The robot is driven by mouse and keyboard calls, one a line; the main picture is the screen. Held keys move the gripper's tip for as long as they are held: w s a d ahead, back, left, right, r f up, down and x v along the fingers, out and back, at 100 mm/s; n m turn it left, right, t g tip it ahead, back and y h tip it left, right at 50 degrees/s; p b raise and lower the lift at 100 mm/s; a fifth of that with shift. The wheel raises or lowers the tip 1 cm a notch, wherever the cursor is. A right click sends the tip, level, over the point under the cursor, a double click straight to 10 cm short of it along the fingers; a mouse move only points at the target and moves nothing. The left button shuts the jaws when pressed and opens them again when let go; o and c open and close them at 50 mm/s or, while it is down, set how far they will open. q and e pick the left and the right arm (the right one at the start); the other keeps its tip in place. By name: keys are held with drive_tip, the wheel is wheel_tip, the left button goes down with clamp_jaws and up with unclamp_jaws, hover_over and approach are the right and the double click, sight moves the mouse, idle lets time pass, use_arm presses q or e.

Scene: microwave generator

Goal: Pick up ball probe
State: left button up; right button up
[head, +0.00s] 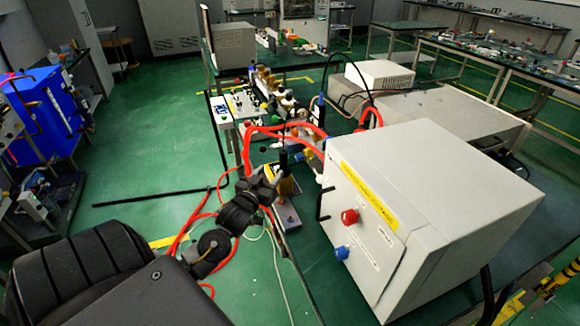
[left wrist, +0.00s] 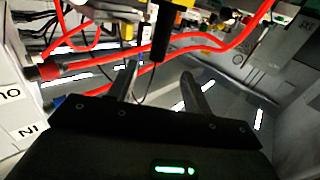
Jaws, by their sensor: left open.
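A slim black upright handle (head: 284,160), which looks like the ball probe, rises from a yellow holder (head: 288,187) just right of my left gripper (head: 271,174). In the left wrist view, which is upside down, the black handle (left wrist: 161,32) comes down from the top middle. Its end appears just past and between the two fingertips of my left gripper (left wrist: 160,78). The fingers are spread with nothing held between them. I cannot tell the exact gap in depth. The ball end is not clearly visible. My right gripper is not in view.
A large white generator box (head: 430,215) with a red knob (head: 349,217) and a blue knob (head: 341,253) stands right of the gripper. Red hoses (head: 285,129) loop close around the handle. The green floor at left is mostly clear.

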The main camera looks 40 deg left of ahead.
sight(282, 159)
use_arm(q)
drive_tip(key=x, duration=0.5)
drive_tip(key=shift+d+r+p, duration=0.15)
drive_tip(key=shift+d+p, duration=0.05)
drive_tip(key=shift+p, duration=0.2)
drive_tip(key=shift+w+a, duration=0.1)
drive_tip(key=shift+w, duration=0.15)
drive_tip(key=shift+s, duration=0.1)
drive_tip(key=shift+a, duration=0.1)
drive_tip(key=p+x, duration=0.1)
drive_tip(key=x, duration=0.4)
drive_tip(key=shift+p, duration=0.3)
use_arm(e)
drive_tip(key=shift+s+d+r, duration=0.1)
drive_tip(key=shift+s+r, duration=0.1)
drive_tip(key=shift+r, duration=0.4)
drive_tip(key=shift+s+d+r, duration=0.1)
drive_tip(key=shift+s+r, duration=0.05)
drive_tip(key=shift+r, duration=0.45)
use_arm(q)
drive_tip(key=shift+c, duration=0.3)
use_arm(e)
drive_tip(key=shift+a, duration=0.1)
use_arm(q)
clamp_jaws()
